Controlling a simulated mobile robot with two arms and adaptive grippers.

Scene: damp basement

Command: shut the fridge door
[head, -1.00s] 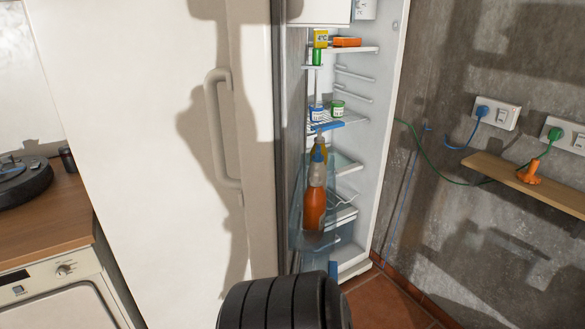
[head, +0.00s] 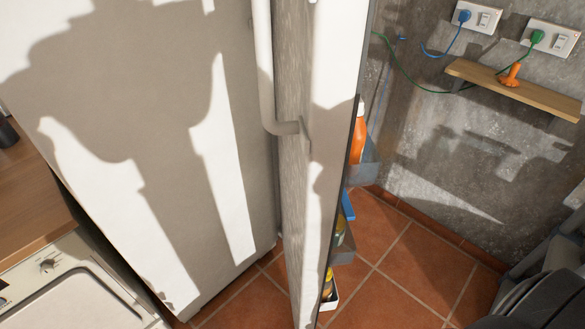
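The fridge door (head: 331,120) stands open, seen almost edge-on in the middle of the head view. Its long pale handle (head: 266,75) is on the face turned left. Door shelves (head: 344,246) show on the side turned right, with an orange bottle (head: 358,138) in an upper one and small items lower down. A broad white panel (head: 235,130), seemingly the fridge's side, fills the left. The fridge's inside is hidden. Neither gripper can be made out; dark parts at the lower right look like my own arm.
A wooden counter (head: 30,205) and a white appliance (head: 85,285) stand at the left. A wall shelf (head: 515,90) with an orange object, sockets and cables is at the upper right. Bare tiled floor (head: 400,265) lies right of the door.

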